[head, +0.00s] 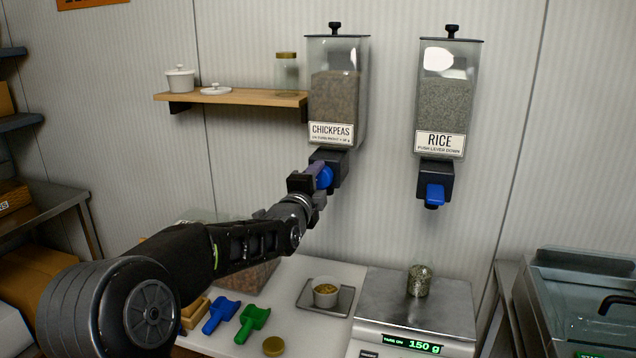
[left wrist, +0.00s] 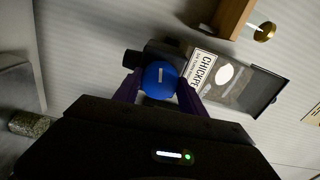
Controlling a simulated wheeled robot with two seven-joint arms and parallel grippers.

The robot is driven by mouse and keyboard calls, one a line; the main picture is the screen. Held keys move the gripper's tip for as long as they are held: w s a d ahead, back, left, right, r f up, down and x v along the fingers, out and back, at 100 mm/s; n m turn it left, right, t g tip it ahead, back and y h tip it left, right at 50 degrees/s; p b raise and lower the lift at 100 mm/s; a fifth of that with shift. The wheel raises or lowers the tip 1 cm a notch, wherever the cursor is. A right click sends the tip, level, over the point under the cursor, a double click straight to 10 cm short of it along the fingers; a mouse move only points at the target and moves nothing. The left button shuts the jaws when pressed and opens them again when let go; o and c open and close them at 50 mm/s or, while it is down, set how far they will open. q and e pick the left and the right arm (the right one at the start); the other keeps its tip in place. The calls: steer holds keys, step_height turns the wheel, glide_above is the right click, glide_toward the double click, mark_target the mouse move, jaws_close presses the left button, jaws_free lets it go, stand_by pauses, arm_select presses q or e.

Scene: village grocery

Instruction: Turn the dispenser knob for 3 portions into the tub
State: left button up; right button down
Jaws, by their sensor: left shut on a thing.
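The chickpeas dispenser (head: 337,95) hangs on the wall, with its label on the front. Its blue knob (head: 324,177) sits at the outlet below. In the left wrist view the round blue knob (left wrist: 160,80) shows a white mark and lies between the purple fingers. My left gripper (head: 316,178) is shut on the knob; it also shows in the left wrist view (left wrist: 158,92). A small white tub (head: 326,297) with yellowish contents stands on a grey tray (head: 341,308) below the dispenser. My right gripper is not in view.
A rice dispenser (head: 448,100) with a blue lever (head: 435,193) hangs to the right. A scale (head: 415,297) reading 150 g holds a filled jar (head: 420,281). Blue (head: 221,315) and green (head: 253,319) scoops lie left of the tray. A wooden shelf (head: 230,97) is at upper left.

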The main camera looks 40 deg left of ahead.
arm_select(q)
steer(key=shift+m, duration=1.3)
steer(key=o, duration=1.4)
steer(key=shift+c, duration=0.2)
steer(key=shift+s, duration=0.1)
steer(key=b+v, duration=0.1)
steer(key=v, duration=0.6)
steer(key=shift+s+d, duration=0.15)
steer(key=shift+s, duration=0.15)
